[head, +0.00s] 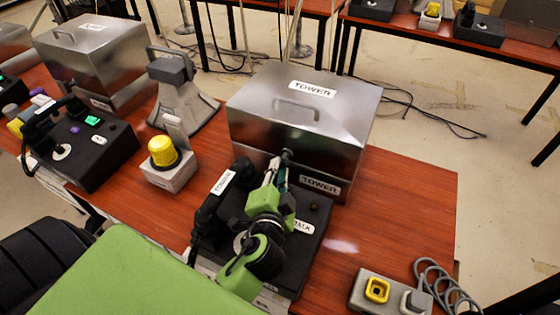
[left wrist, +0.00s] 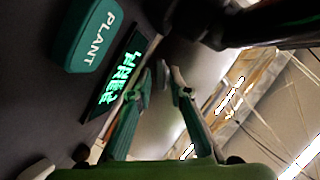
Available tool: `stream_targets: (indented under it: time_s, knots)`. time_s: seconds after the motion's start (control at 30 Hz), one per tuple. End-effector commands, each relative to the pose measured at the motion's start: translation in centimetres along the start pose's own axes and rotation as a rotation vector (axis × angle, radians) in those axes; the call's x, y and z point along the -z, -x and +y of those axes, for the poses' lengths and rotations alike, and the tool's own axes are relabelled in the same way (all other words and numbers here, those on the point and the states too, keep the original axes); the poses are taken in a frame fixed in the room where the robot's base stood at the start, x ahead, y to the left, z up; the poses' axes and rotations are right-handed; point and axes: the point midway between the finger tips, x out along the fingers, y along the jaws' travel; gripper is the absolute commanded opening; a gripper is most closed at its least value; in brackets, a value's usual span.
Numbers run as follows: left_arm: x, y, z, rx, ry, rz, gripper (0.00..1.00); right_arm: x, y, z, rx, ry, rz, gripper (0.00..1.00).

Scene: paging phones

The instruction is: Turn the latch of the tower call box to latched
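The tower call box (head: 345,130) is a shiny metal box with a lid handle and TOWER labels, upright on the red-brown table. A small dark knob, seemingly its latch (head: 287,156), shows on the front face; its turn position cannot be read. My left gripper (head: 276,170) reaches up to this knob over the black tower phone (head: 300,250). In the left wrist view, the left gripper (left wrist: 162,75) has its fingertips apart with a narrow gap. Whether they touch the knob is unclear. My right gripper is out of view.
The tower handset (head: 212,210) lies left of my gripper. A yellow-knobbed box (head: 170,165) and a grey megaphone-like stand (head: 182,95) are further left. A grey box with a yellow square (head: 375,290) sits front right. The table right of the call box is clear.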

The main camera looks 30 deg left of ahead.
Motion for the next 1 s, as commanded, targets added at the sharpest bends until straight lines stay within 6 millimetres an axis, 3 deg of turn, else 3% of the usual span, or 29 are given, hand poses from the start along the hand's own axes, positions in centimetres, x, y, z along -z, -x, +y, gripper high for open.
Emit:
stream_targets:
  time_s: [0.2, 0.53, 0.57, 0.63, 1.0]
  knots:
    - [0.1, -2.3, 0.0, 0.000, -0.001, 0.001, 0.18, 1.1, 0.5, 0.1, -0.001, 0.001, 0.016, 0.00]
    - [0.0, -2.7, 0.1, -0.001, 0.000, 0.000, 0.18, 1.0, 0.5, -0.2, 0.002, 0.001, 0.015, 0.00]
    - [0.0, -2.7, 0.1, -0.001, 0.000, 0.000, 0.15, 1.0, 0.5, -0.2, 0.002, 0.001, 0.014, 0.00]
    - [0.0, -2.7, 0.1, -0.001, 0.000, 0.000, 0.00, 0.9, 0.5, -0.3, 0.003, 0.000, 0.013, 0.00]
    - [0.1, -2.6, 0.0, -0.010, 0.023, 0.001, 0.00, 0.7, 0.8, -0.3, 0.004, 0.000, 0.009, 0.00]
